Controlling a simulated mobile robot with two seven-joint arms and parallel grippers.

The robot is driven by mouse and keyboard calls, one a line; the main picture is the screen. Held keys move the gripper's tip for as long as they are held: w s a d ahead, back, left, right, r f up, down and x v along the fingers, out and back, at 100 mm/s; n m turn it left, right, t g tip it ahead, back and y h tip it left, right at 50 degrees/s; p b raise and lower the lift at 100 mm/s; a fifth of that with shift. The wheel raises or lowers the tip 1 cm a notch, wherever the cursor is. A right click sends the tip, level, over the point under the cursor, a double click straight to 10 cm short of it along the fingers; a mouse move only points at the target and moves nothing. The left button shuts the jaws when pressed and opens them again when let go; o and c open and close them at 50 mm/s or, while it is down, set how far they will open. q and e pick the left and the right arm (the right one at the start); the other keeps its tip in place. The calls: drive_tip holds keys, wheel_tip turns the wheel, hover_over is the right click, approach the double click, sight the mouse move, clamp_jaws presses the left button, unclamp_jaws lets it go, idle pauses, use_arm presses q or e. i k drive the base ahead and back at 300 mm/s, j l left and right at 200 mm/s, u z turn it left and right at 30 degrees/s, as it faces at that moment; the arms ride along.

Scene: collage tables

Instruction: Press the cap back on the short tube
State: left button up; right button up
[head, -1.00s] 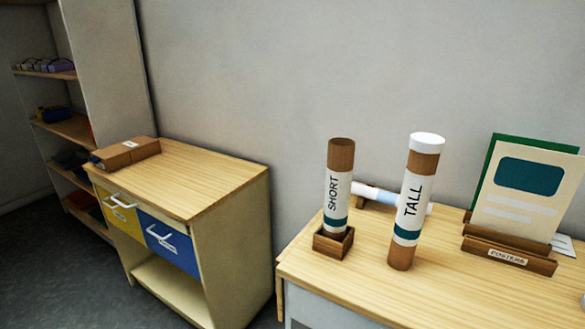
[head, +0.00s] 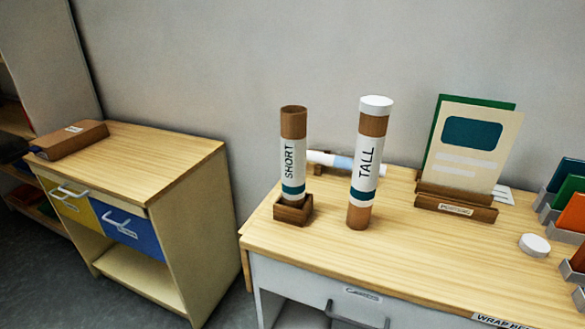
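The short tube (head: 293,158), brown with a white label reading SHORT and a teal band, stands upright in a small wooden socket (head: 293,211) on the right-hand table. Its top shows brown, with no white cap on it. A round white cap (head: 534,245) lies flat on the same table, toward the right, in front of the poster holder. The tall tube (head: 366,165), labelled TALL, stands beside the short one with a white cap on top. Neither of my grippers is in the head view.
A wooden poster holder (head: 456,207) with upright posters stands at the back. Grey racks with coloured cards (head: 567,214) stand at the right edge. A white roll (head: 329,160) lies behind the tubes. A separate cabinet (head: 150,165) at left bears a brown box (head: 68,140). The table's front middle is clear.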

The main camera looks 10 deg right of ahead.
sight(294, 118)
drive_tip(key=z, duration=1.95)
drive_tip(key=u, duration=1.6)
drive_tip(key=k+l+u, duration=0.15)
drive_tip(key=l, duration=0.3)
drive_tip(key=l+u, duration=0.1)
drive_tip(key=l, duration=0.35)
drive_tip(key=k+l+u, duration=0.15)
drive_tip(key=l, duration=0.25)
drive_tip(key=k+l+u, duration=0.1)
drive_tip(key=l, duration=0.35)
drive_tip(key=k+l+u, duration=0.15)
drive_tip(key=l, duration=0.25)
drive_tip(key=k+l+u, duration=0.1)
drive_tip(key=l, duration=0.25)
drive_tip(key=k+l+u, duration=0.15)
drive_tip(key=k+l, duration=0.15)
